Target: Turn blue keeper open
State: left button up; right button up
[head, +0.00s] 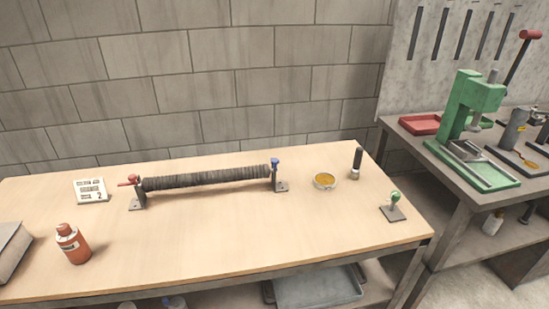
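The blue keeper (275,161) sits on top of the right-hand black bracket (279,180) on the wooden table. It is small here, and I cannot tell its exact angle. A dark ribbed mesh tube (206,177) lies level between this bracket and a left-hand bracket (138,200). A red keeper (130,180) is at the left-hand bracket, its handle pointing left. Neither of my grippers shows in the head view.
On the wooden table (230,240) stand a red-orange bottle (73,244), a white card (91,191), a yellow-filled dish (325,181), a black-handled tool (356,163) and a green-knobbed stand (394,205). A grey block (12,250) is at left. The table's front middle is clear. A green press (470,110) stands on a side bench.

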aim_at(274, 162)
jog(key=l+u, duration=0.5)
jog(key=l, duration=0.2)
jog(key=l+u, duration=0.5)
jog(key=l, duration=0.2)
